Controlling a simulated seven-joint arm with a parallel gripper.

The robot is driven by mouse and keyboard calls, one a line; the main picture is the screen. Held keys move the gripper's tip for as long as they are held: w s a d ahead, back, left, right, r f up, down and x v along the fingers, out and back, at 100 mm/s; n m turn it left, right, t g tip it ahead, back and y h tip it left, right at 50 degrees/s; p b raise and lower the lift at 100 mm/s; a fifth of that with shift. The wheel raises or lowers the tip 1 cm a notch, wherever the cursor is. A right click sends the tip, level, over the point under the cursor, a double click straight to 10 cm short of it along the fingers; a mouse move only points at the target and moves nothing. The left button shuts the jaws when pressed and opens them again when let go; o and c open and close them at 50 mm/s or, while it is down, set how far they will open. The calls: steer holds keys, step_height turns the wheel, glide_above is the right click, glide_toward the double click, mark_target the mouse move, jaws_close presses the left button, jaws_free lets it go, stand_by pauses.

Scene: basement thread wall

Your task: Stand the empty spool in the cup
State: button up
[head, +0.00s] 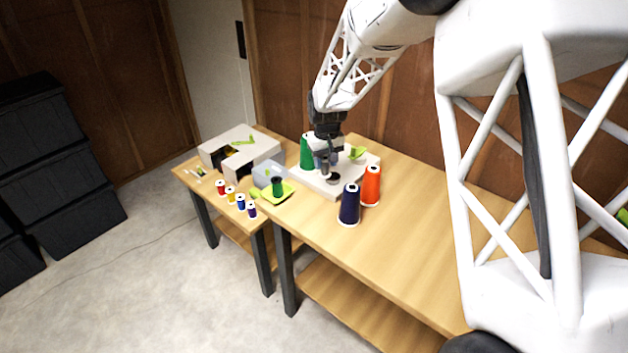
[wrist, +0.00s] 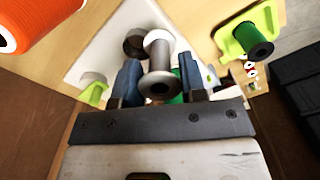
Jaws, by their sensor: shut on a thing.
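The empty spool (wrist: 159,50) is bare and grey, with wide round ends. My gripper (wrist: 158,68) is shut on it, with a blue finger on each side. In the head view my gripper (head: 324,158) is over the white board (head: 313,184), and the spool (head: 322,165) shows partly below the fingers. A small dark round cup (head: 333,179) is on the board beside the spool. In the wrist view the cup (wrist: 132,42) is just left of the spool, partly hidden behind it. I cannot tell whether spool and cup touch.
A tall green cone (head: 306,152) stands close behind my gripper. Navy (head: 349,205) and orange (head: 371,186) cones stand right of the board. A lime dish (head: 289,193) holds a dark green spool (head: 277,186). A lime piece (head: 357,153) is at the board's back. The table's right side is clear.

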steer(key=w+d, duration=0.1)
steer(key=w+d+r, duration=0.1)
steer(key=w+d, duration=0.1)
steer(key=shift+w+r, duration=0.3)
steer(key=shift+w, duration=0.05)
steer(key=shift+f, duration=0.15)
steer(key=shift+f, duration=1.65)
steer(key=shift+f, duration=0.65)
steer(key=shift+f, duration=1.05)
